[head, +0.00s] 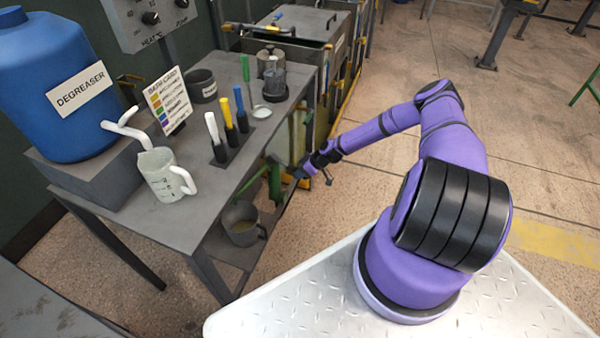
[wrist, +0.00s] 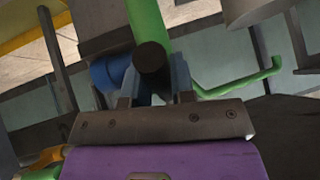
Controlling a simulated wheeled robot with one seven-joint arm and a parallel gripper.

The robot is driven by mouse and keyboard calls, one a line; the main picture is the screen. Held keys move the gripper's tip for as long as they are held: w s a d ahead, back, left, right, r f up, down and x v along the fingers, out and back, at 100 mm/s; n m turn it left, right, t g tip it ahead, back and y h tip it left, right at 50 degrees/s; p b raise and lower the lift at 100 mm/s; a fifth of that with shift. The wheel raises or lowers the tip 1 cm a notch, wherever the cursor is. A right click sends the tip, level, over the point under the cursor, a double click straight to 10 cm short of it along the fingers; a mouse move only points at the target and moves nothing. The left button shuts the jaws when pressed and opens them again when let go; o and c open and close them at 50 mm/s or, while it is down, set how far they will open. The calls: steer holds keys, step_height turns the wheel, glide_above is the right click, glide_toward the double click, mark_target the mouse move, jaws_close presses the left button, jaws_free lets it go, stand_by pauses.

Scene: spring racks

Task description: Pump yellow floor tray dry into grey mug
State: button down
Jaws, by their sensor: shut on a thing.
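My gripper (head: 300,175) is low beside the bench, by a green pump (head: 274,182). In the wrist view my gripper (wrist: 153,88) is shut on a dark-ended pump handle (wrist: 152,60), with a green bar (wrist: 147,20) rising behind it. A thin green spout (wrist: 240,86) bends off to the right. A grey mug (head: 241,224) stands on the lower shelf with brownish contents. A yellow rim (wrist: 22,40) at the upper left of the wrist view may be the floor tray; its inside is hidden. I cannot make out the tray in the head view.
On the bench stand a white jug (head: 162,175), a rack of coloured handles (head: 230,145), a dark mug (head: 203,86) and a blue degreaser drum (head: 60,85). Tanks (head: 300,45) stand behind. The floor right of the bench (head: 370,180) is clear.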

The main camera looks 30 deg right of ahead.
steer(key=shift+f, duration=0.1)
steer(key=c, duration=1)
jaws_free()
steer(key=shift+o, duration=0.2)
steer(key=v, duration=1)
steer(key=shift+s+d+r, duration=0.15)
steer(key=shift+r, duration=0.15)
